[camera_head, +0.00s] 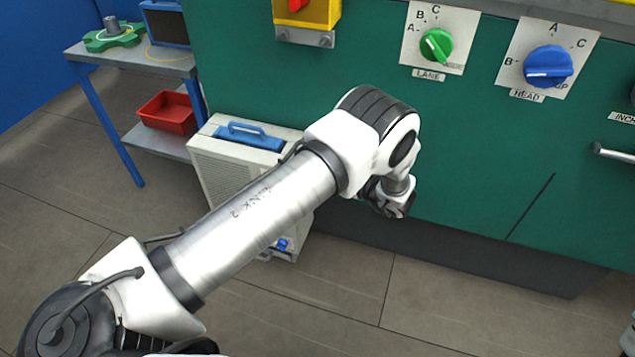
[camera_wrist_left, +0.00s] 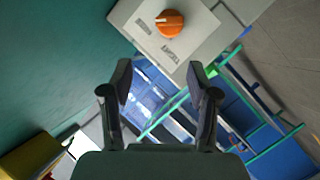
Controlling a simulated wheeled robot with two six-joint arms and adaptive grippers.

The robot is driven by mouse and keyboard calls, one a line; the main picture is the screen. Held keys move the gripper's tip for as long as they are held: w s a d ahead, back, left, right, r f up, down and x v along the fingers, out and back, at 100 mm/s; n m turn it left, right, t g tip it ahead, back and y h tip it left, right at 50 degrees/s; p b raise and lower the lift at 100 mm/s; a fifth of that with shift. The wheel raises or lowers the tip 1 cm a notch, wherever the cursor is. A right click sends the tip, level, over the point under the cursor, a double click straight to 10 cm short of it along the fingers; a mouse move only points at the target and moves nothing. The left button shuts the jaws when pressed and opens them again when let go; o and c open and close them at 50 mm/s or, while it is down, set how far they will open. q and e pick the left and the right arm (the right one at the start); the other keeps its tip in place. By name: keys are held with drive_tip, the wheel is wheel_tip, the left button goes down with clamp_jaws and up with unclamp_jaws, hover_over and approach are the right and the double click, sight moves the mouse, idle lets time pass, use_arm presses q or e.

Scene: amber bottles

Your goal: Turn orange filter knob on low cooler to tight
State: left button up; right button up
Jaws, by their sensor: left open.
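The orange knob (camera_wrist_left: 169,23) shows at the top of the left wrist view, on a pale panel (camera_wrist_left: 200,40) with small labels I cannot read. A white mark lies on the left part of the knob. My left gripper (camera_wrist_left: 158,78) is open and empty, its two fingers below the knob in that view and apart from it. In the head view the low cooler (camera_head: 215,165) is a pale box with a blue handle on top, standing on the floor. My left arm covers much of it, and the knob is hidden there.
A green cabinet wall (camera_head: 480,150) with a green knob (camera_head: 437,45) and a blue knob (camera_head: 548,67) stands beside the cooler. A metal handle (camera_head: 612,153) juts out at right. A shelf table with a red bin (camera_head: 168,112) stands behind at left. Floor in front is clear.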

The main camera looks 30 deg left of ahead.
use_arm(q)
drive_tip(key=w+a+f+n+b, duration=0.1)
drive_tip(key=w+a+f+b, duration=0.1)
drive_tip(key=a+f+b, duration=0.1)
drive_tip(key=shift+a+f+g, duration=0.3)
drive_tip(key=shift+a+f, duration=0.45)
drive_tip(key=shift+a, duration=0.45)
drive_tip(key=c, duration=1.1)
use_arm(e)
wheel_tip(320, 180, down, 5)
drive_tip(key=shift+r, duration=0.2)
